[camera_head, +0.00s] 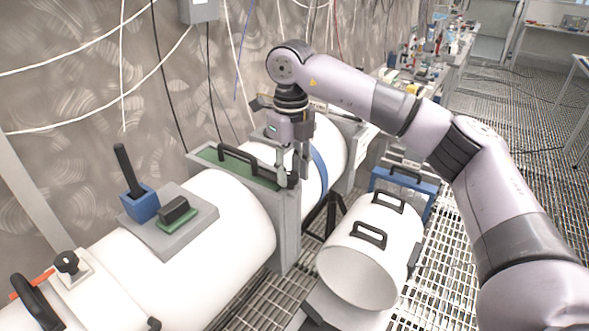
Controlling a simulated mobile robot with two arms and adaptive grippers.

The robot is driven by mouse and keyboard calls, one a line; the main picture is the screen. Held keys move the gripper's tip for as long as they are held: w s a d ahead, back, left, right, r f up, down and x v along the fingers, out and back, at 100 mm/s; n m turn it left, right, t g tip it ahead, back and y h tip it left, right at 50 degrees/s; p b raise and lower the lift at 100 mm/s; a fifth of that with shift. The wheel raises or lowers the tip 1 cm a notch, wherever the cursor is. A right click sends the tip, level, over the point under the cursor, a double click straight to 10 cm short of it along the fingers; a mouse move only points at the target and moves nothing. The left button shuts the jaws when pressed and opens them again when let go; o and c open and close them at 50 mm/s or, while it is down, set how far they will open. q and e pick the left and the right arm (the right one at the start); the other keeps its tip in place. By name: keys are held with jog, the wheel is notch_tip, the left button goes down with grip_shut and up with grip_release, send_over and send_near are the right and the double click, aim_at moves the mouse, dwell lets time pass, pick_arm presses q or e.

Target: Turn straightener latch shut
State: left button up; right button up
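My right arm reaches in from the right. Its gripper (293,177) points down at the right end of a grey upright frame with a green top (215,157). The fingertips are close to a small dark part at that end, beside a long black handle (250,164). I cannot tell whether they touch it or how far apart they are. I cannot clearly pick out the straightener latch; the dark part under the fingers is partly hidden. A blue block with an upright black lever (140,204) stands on the white cylinder (225,215) at left. My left gripper is not in view.
A loose white tube (372,250) with black handles lies right of the frame, over the grating floor. A blue frame (405,182) stands behind it. A red-and-black handle (35,295) is at lower left. Cables hang along the wall. The grated aisle at right is open.

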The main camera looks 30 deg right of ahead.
jog(key=o, duration=0.4)
jog(key=shift+c, duration=0.2)
notch_tip(320, 180, up, 12)
dwell(0.4)
dwell(0.4)
